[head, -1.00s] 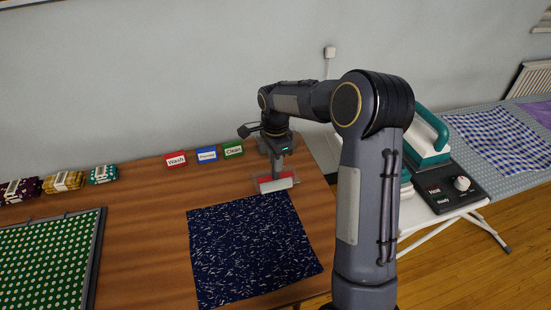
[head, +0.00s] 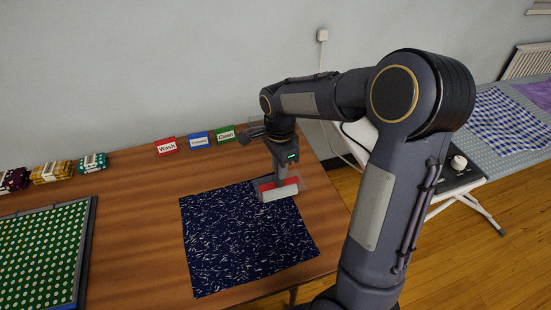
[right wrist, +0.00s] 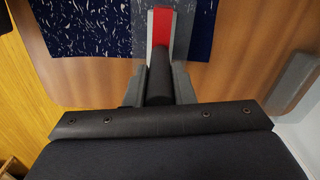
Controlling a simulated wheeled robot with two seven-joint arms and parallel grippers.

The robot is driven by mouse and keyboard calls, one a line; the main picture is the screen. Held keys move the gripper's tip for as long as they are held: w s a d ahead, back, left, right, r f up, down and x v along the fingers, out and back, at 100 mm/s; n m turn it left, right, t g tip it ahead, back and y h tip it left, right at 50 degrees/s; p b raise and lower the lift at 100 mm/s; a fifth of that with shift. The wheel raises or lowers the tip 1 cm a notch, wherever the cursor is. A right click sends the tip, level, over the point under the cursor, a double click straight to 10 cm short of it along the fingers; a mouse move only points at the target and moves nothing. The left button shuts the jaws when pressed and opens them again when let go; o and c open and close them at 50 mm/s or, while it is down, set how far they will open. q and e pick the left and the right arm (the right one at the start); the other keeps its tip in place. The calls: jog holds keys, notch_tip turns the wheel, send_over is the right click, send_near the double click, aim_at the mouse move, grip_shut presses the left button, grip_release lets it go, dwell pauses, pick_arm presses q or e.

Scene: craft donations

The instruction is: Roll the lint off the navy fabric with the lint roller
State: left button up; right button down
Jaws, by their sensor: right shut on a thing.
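The navy fabric (head: 235,250) lies flat on the wooden table, covered in short white lint flecks. It also shows at the top of the right wrist view (right wrist: 85,25). My right gripper (head: 283,163) is shut on the dark handle of the lint roller (head: 280,190). The roller has a white cylinder and a red part, and appears over the fabric's far right edge. I cannot tell whether it touches the cloth. In the right wrist view, the handle (right wrist: 160,78) sits between the fingers. My left gripper is not in view.
Wash (head: 167,147), blue (head: 199,140) and Clean (head: 225,134) signs stand at the back. Folded fabric bundles (head: 50,172) lie at back left, and a framed green dotted cloth (head: 40,255) at left. An ironing board (head: 495,150) stands right, beyond the table edge.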

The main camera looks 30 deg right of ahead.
jog(key=s+a, duration=0.2)
jog(key=s, duration=0.8)
jog(key=s+a+p, duration=0.1)
jog(key=s+a, duration=0.2)
jog(key=s, duration=0.7)
jog(key=shift+s, duration=0.2)
notch_tip(320, 180, up, 5)
jog(key=p, duration=0.4)
jog(key=shift+w, duration=0.1)
